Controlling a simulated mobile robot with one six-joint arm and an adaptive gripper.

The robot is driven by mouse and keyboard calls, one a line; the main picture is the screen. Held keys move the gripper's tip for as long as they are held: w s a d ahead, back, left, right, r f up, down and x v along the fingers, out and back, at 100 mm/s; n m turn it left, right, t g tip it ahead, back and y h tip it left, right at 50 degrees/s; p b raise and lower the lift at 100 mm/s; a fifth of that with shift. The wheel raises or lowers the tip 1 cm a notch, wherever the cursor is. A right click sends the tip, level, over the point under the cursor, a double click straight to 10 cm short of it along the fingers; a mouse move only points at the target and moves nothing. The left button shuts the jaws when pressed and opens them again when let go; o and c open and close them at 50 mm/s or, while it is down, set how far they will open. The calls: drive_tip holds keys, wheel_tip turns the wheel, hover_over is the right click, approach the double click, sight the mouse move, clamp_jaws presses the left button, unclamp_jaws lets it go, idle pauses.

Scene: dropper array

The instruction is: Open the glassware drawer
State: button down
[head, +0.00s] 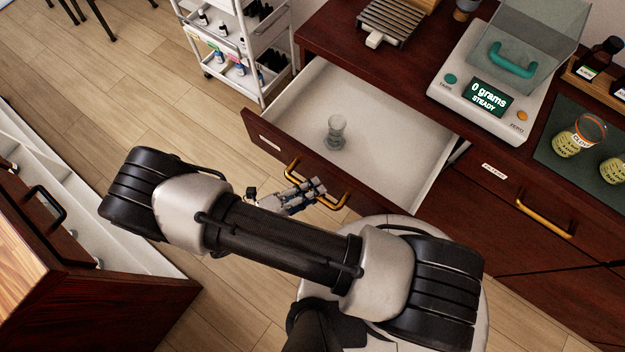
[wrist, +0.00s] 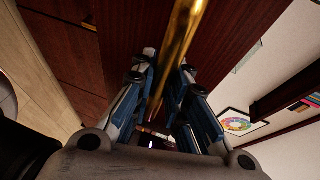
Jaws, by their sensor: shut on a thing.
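The drawer (head: 262,138) under the dark red wooden counter is pulled well out, and its white interior shows. A small clear glass vessel (head: 336,131) stands inside it, towards the front left. The label on the drawer front is too small to read. The drawer has a brass bar handle (head: 331,204), which also runs between my fingers in the wrist view (wrist: 182,38). The fingers show on both sides of the bar in the wrist view (wrist: 164,72).
A closed drawer with a brass handle (head: 545,218) is to the right. A scale (head: 480,85) reading "0 grams" stands on the counter, with jars (head: 575,138) beside it. A white cart (head: 240,50) stands behind. Another open drawer (head: 130,262) is at left. Wooden floor is clear between.

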drive_tip(key=c, duration=1.6)
unclamp_jaws()
drive_tip(key=shift+o, duration=0.2)
drive_tip(key=v, duration=1.2)
